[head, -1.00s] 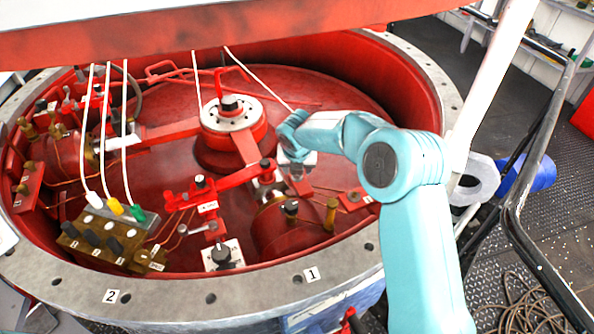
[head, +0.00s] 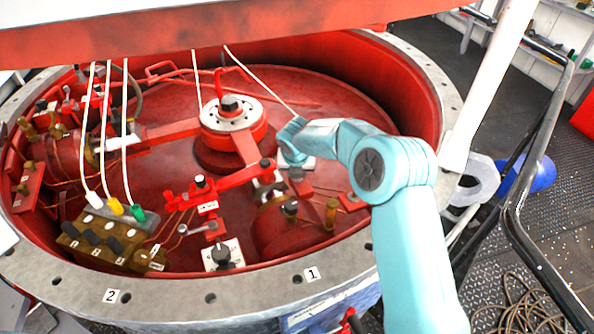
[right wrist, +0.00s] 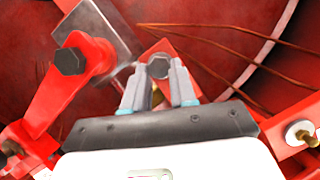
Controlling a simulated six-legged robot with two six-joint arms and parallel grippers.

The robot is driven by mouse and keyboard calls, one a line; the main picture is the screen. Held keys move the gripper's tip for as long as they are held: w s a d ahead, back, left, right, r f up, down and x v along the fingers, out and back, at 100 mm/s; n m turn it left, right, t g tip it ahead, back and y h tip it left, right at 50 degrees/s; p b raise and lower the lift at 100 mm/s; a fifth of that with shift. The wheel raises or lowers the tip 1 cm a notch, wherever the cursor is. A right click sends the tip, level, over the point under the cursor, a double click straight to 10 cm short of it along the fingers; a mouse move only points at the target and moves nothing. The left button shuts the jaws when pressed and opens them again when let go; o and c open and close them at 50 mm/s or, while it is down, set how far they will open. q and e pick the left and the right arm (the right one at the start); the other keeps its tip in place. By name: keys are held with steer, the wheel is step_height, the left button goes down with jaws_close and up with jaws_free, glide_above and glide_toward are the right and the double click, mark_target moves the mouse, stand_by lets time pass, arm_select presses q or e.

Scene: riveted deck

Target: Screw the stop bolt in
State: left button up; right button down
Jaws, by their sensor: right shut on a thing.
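The gripper is shut on this bolt, which I take to be the stop bolt. In the head view my right arm reaches in from the right, and the gripper (head: 297,165) is low inside the red well, right of the central hub. The bolt is too small to make out there. My left gripper is not in view.
The well's grey flange (head: 210,300) has holes and number labels. The central hub (head: 230,115) carries red arms. Left of the gripper is a red lever (right wrist: 68,85) with a hex bolt. A brass valve block (head: 105,240) with white cables stands at the left.

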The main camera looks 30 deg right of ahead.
steer(key=shift+w+a+m+h, duration=0.15)
steer(key=shift+m+h, duration=0.25)
steer(key=shift+m, duration=0.7)
steer(key=m, duration=0.1)
steer(key=m+g+p, duration=0.1)
steer(key=shift+w+a+r+m+h, duration=0.1)
steer(key=shift+r+m+h, duration=0.05)
steer(key=shift+m+h, duration=0.2)
steer(key=m, duration=0.1)
steer(key=m+g+p, duration=0.1)
steer(key=m, duration=0.1)
steer(key=m+p, duration=0.1)
steer(key=shift+w+g+h, duration=0.25)
steer(key=shift+g+h, duration=0.1)
steer(key=shift+g, duration=0.05)
steer(key=shift+w+m+g+p, duration=0.15)
steer(key=shift+m+g+p, duration=0.5)
steer(key=shift+m, duration=1)
steer(key=c, duration=1)
jaws_free()
steer(key=shift+o, duration=0.5)
